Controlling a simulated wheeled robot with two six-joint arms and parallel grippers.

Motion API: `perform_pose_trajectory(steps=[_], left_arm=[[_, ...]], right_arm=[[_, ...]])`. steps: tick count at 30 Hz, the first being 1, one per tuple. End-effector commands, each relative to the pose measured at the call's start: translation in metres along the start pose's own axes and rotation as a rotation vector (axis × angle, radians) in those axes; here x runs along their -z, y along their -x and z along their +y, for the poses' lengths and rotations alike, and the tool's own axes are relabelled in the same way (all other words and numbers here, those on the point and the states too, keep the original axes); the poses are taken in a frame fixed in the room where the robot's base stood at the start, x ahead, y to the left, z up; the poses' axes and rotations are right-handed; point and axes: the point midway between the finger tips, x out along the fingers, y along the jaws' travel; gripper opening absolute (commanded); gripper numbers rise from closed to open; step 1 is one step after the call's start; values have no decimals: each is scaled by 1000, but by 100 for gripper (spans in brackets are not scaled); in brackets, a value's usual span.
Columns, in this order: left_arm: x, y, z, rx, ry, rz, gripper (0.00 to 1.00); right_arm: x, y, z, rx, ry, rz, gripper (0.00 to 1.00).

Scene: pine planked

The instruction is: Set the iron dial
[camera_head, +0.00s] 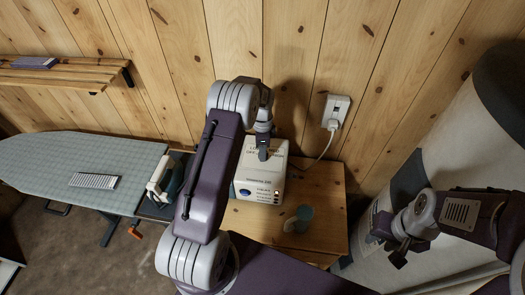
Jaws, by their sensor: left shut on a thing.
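A white box-shaped unit (260,184) with printed labels and a blue round button stands on a wooden cabinet. My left gripper (263,155) points down at the top of this unit, near its printed text. It is shut on the dial there, which the fingers mostly hide, so I cannot read its setting. A white and dark teal iron (165,180) rests at the right end of the ironing board, partly behind my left arm. My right gripper (391,244) is off to the right, away from the unit; its finger opening is unclear.
The wooden cabinet (328,205) has a small teal and white item (301,217) near its front. A cord runs to a wall socket (336,110). The ironing board (80,160) holds a striped white item (94,181). A wooden shelf (60,72) is on the wall at left.

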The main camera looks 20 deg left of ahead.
Motion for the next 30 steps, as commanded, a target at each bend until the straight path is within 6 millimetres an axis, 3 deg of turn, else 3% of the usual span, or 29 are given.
perform_pose_trajectory(steps=[1, 3, 14, 24, 30], left_arm=[[0, 3, -3, 12, -1, 2, 41], [0, 3, -3, 10, -1, 2, 57], [0, 6, -1, 4, 0, 1, 57], [0, 76, -2, 9, 0, 2, 57], [0, 92, -1, 6, 0, 1, 57]], right_arm=[[0, 1, 0, 0, 0, 0, 36], [0, 0, 0, 0, 0, 0, 36], [0, -3, 0, 0, 0, 0, 36], [-2, -18, 0, 0, 0, 0, 36], [-2, -19, 0, 0, 0, 0, 36]])
